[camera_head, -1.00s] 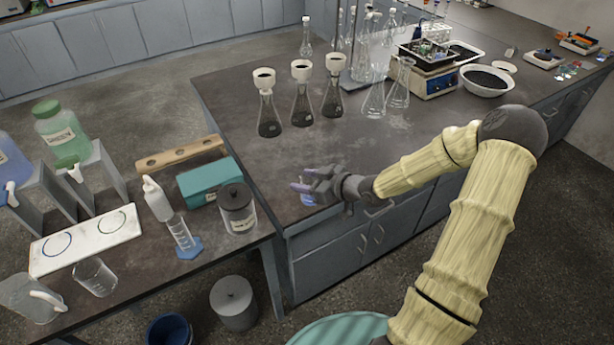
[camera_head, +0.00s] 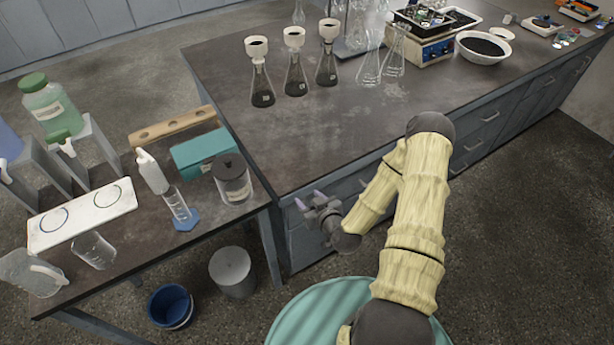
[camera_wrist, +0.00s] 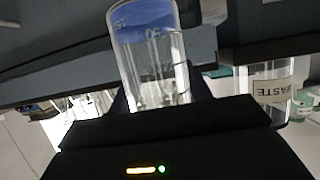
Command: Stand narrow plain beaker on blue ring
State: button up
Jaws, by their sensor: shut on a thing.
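My gripper (camera_head: 318,200) is shut on a clear glass beaker (camera_wrist: 152,60) with marks on its wall and blue at its base. The beaker shows upside down in the wrist view, and I cannot make it out in the head view. My gripper is in front of the large bench's near side. A white board (camera_head: 82,213) on the left table bears two rings. The blue ring (camera_head: 42,228) is the left one; the other ring (camera_head: 107,205) looks darker. Both rings are empty.
Another beaker (camera_head: 93,251) and a pitcher (camera_head: 30,272) stand in front of the board. A wash bottle (camera_head: 152,172), a cylinder with a blue base (camera_head: 186,220), a teal box (camera_head: 200,150) and a waste jar (camera_head: 232,180) stand right of it. A gap separates the table from my gripper.

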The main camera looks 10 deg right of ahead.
jog(key=s+f+m+h+p, duration=0.2)
jog(key=f, duration=0.1)
jog(key=f+h, duration=0.1)
jog(key=f, duration=0.1)
jog(key=shift+s+d+m+t+p, duration=0.2)
jog(key=shift+s+m+t+p, duration=0.1)
jog(key=shift+s+m+p, duration=0.1)
jog(key=shift+w, duration=0.1)
dwell(0.5)
